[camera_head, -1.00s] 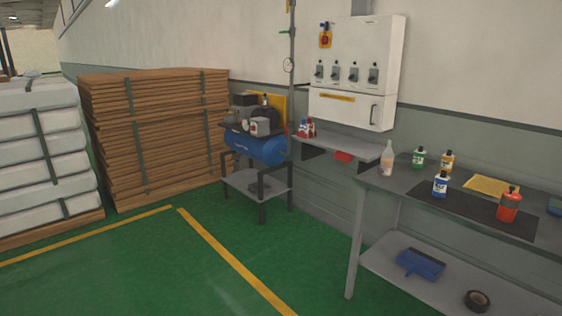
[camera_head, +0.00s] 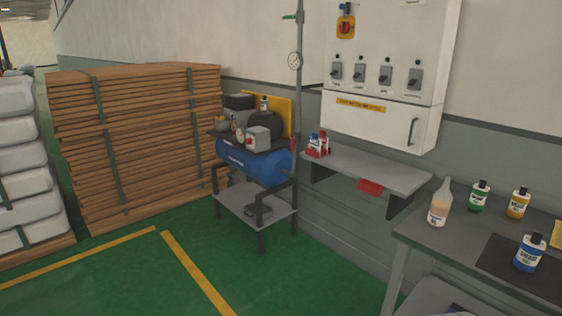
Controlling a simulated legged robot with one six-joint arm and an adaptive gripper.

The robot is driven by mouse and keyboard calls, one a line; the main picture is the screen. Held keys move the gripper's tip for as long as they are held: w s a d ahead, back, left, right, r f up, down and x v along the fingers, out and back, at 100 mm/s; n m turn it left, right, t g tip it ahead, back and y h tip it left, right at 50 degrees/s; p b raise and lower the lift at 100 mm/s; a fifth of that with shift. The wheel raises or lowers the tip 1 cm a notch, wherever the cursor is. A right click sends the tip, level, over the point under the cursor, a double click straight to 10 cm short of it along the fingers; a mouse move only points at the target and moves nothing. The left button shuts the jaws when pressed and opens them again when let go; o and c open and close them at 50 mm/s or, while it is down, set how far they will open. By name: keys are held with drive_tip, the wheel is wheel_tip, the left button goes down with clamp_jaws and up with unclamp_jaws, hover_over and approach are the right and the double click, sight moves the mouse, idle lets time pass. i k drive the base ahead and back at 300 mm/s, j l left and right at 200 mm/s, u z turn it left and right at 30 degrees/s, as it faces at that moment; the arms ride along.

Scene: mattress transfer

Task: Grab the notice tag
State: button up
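I cannot tell for sure which thing is the notice tag. Small red-and-white items (camera_head: 318,145) stand at the left end of the grey wall shelf (camera_head: 385,172); they are too small to read. A red object (camera_head: 370,187) sits at the underside of that shelf. The white control cabinet (camera_head: 385,60) above it carries a yellow label (camera_head: 361,106), a red-and-yellow rotary switch (camera_head: 345,25) and several grey switches. My gripper is not in view.
A blue compressor (camera_head: 255,163) on a grey stand is left of the shelf. A workbench (camera_head: 455,235) with several bottles is at the right. Stacked wooden boards (camera_head: 150,150) stand at the left. The green floor (camera_head: 310,280) in front is clear.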

sight(314, 143)
drive_tip(key=i, duration=0.9)
drive_tip(key=i+z, duration=0.1)
drive_tip(key=i, duration=0.8)
drive_tip(key=i+j, duration=0.15)
drive_tip(key=i, duration=0.75)
drive_tip(key=i+j+z, duration=0.1)
drive_tip(key=i, duration=0.8)
drive_tip(key=i+j+z, duration=0.1)
drive_tip(key=i+z, duration=0.2)
drive_tip(key=k, duration=0.05)
